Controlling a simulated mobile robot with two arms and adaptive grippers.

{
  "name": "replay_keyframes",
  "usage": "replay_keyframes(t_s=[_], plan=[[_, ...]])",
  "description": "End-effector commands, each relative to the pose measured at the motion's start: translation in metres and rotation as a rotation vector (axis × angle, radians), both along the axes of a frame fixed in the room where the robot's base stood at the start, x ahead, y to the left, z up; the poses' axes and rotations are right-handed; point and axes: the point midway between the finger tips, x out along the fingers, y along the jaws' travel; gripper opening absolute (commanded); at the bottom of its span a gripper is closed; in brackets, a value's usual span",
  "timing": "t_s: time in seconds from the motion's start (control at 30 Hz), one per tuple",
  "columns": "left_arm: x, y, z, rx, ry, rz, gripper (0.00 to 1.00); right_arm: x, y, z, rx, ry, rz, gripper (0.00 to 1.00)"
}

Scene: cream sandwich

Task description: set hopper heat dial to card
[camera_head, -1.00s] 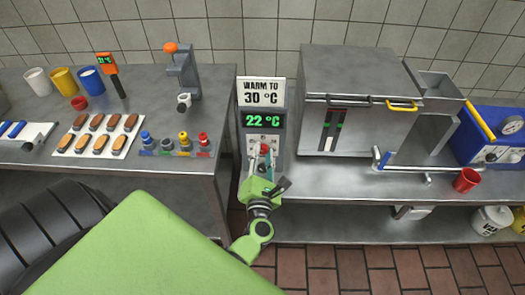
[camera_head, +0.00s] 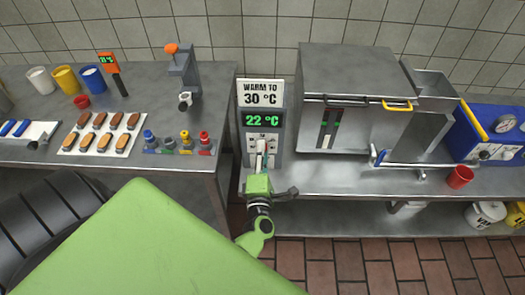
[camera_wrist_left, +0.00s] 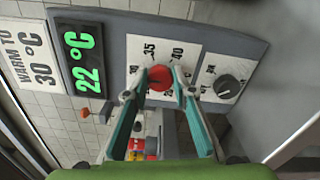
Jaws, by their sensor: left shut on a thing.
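The hopper heat dial is a red knob (camera_wrist_left: 160,76) on a white scale plate (camera_wrist_left: 152,48) in the left wrist view, with marks such as 35 and 40. My left gripper (camera_head: 261,160) is shut on it, one teal-edged finger on each side. The fingers hide part of the scale, so I cannot read the setting. In the head view the gripper covers the red knob. The card (camera_head: 262,93) above reads "WARM TO 30 °C". The green display (camera_head: 263,120) below the card reads 22 °C. My right gripper is not in view.
A second, black dial (camera_wrist_left: 228,86) sits beside the red one on the same panel. A steel machine (camera_head: 355,90) stands to the right, with a red cup (camera_head: 460,177) nearby. The left counter holds a tray of bars (camera_head: 102,133) and coloured knobbed pieces (camera_head: 180,145).

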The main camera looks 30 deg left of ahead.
Motion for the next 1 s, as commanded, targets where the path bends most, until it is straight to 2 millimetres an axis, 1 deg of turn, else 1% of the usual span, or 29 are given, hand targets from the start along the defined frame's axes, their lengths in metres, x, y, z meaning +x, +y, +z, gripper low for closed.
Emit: replay_keyframes(t_s=[0.53, 0.57, 0.6, 0.63, 0.87, 1.0], plan=[[0.0003, -0.0007, -0.0002, 0.020, 0.013, -0.001, 0.03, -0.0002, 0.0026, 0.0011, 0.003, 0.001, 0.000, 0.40], [0.0004, -0.0008, -0.0002, 0.019, 0.013, -0.001, 0.29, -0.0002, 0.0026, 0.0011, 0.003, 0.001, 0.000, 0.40], [0.0002, -0.0008, -0.0003, 0.019, 0.013, -0.001, 0.40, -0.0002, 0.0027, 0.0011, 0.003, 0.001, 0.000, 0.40], [0.0002, -0.0008, -0.0002, 0.019, 0.013, -0.001, 0.41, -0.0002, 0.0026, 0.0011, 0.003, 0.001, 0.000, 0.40], [0.0002, -0.0005, -0.0002, 0.020, 0.012, -0.001, 0.41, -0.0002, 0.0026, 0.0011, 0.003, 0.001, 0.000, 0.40], [0.0001, -0.0004, -0.0007, 0.004, 0.002, -0.001, 0.41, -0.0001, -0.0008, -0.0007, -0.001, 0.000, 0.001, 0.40]])
